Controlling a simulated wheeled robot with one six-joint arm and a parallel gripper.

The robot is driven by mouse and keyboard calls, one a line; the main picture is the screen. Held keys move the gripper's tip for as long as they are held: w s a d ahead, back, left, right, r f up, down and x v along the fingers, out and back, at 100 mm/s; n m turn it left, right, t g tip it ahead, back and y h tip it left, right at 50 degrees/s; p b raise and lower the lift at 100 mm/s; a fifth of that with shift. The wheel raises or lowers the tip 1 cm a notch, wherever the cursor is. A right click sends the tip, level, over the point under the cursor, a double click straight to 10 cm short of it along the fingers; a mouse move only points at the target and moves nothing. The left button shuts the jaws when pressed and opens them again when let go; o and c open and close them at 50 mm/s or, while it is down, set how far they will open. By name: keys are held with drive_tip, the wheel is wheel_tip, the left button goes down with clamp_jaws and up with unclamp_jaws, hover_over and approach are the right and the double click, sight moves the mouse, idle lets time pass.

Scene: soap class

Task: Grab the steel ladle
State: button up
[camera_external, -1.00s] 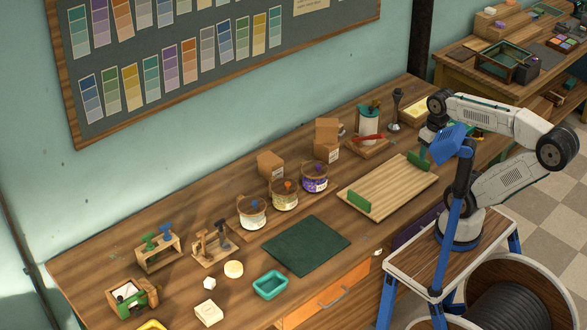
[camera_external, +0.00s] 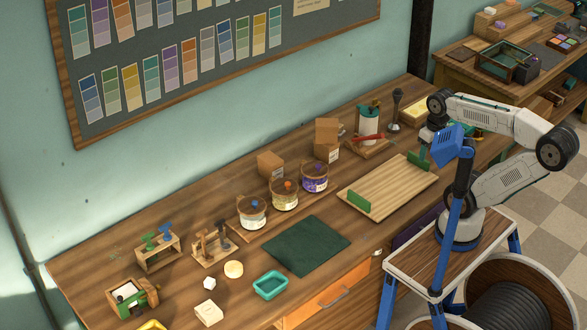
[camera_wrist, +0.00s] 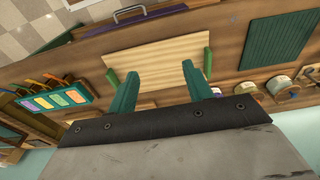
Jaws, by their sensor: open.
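My gripper (camera_wrist: 160,72) is open and empty in the wrist view, its two teal fingers apart above the slatted wooden board with green end blocks (camera_wrist: 157,54). In the external view my gripper is mostly hidden behind my arm, near the right end of that board (camera_external: 388,189). I cannot pick out a steel ladle for certain. A dark grey metal-looking piece with a cup-like top and a stem (camera_external: 396,108) stands upright at the back of the bench, left of my arm; it is too small to tell whether it is the ladle.
A white cylinder on a wooden stand with a red-handled tool (camera_external: 368,128) is beside the metal piece. Cardboard boxes (camera_external: 326,138) and three jars, one purple (camera_external: 314,182), stand further left. A dark green mat (camera_external: 306,246) lies bare. A teal tray (camera_external: 270,285) sits near the front edge.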

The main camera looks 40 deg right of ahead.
drive_tip(key=shift+o, duration=0.7)
